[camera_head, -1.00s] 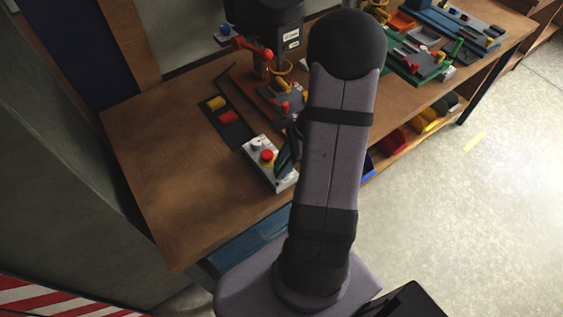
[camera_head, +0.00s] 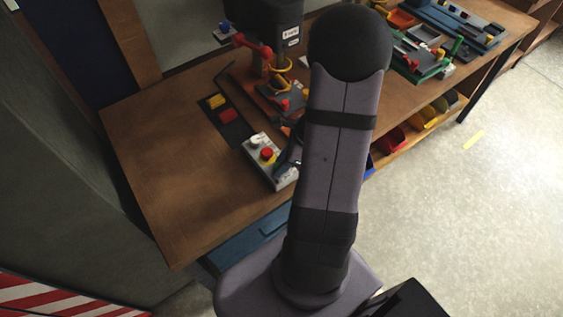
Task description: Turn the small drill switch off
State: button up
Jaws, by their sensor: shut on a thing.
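A light grey control box (camera_head: 262,150) sits on the wooden bench, left of my arm. It carries a pale round knob (camera_head: 257,140) and a red button on a yellow base (camera_head: 267,153). My gripper (camera_head: 288,163) is mostly hidden behind my own arm. Its dark tip shows at the right side of the box, close beside the red button. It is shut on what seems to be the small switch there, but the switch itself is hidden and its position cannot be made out.
A dark drill press (camera_head: 265,15) with a red handle (camera_head: 252,46) stands behind the box. A black tray (camera_head: 228,118) with yellow and red pieces lies left of it. Coloured fixtures and bins are at the right. The bench's left part is clear.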

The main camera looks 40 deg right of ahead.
jog(key=o, duration=0.7)
jog(key=shift+o, duration=0.2)
jog(key=shift+r, duration=0.1)
jog(key=v, duration=0.7)
jog(key=shift+d+r, duration=0.1)
jog(key=s+a+f+n+g+h, duration=0.15)
jog(key=s+n, duration=0.25)
jog(key=n, duration=0.5)
jog(key=s+a+f+n+g, duration=0.1)
jog(key=s+n+g, duration=0.1)
jog(key=s+n, duration=0.45)
jog(key=w+a+r+n, duration=0.1)
jog(key=w+a+n, duration=0.1)
jog(key=a+n, duration=0.4)
jog(key=w+a+r+n+h+b, duration=0.1)
jog(key=w+a+n, duration=0.2)
jog(key=a+n, duration=0.3)
jog(key=shift+w+a+r, duration=0.2)
jog(key=shift+a+r, duration=0.05)
jog(key=shift+a, duration=0.95)
